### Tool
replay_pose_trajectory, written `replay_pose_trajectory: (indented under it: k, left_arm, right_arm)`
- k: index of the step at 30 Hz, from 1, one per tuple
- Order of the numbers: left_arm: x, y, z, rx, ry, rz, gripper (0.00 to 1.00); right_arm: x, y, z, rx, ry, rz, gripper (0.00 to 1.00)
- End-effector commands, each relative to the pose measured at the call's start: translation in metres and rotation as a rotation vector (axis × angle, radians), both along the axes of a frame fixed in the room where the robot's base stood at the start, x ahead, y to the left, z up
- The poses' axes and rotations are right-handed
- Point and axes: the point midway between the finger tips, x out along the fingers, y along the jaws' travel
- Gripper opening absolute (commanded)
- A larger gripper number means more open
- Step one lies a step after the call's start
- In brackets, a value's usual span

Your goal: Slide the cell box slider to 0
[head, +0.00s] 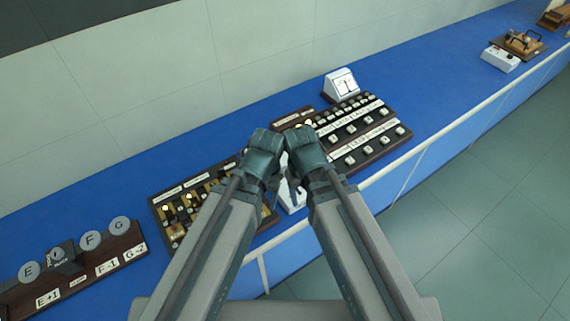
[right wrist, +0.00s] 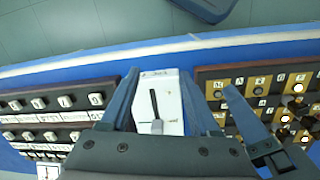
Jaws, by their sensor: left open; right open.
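The cell box (head: 291,196) is a small white box on the blue bench, partly hidden behind my grippers in the head view. In the right wrist view the cell box (right wrist: 172,110) has a dark straight slot, with a grey slider knob (right wrist: 157,127) at the slot's lower end. Small marks near its top edge are unreadable. My right gripper (right wrist: 182,88) is open, its two fingers apart on either side of the box in that view; I cannot tell whether they touch it. My left gripper (head: 262,158) is open beside the right one, its fingertips mostly hidden.
A brown-and-gold switch panel (head: 176,212) lies left of the box, and a dark panel with white keys (head: 365,142) lies right. A white meter (head: 342,84) stands behind. A white rail (head: 440,135) runs along the bench's front edge.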

Motion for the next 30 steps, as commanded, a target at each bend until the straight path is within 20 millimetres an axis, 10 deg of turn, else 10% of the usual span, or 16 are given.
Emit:
replay_pose_trajectory:
  k: [21, 30]
  left_arm:
    - [0.000, 0.000, 0.064, -0.001, 0.000, 0.004, 0.59]
    - [0.000, 0.000, 0.067, -0.001, 0.000, 0.004, 0.59]
  right_arm:
    - [0.133, 0.049, 0.062, 0.089, -0.005, 0.202, 0.62]
    - [0.148, 0.055, 0.066, 0.103, -0.010, 0.239, 0.62]
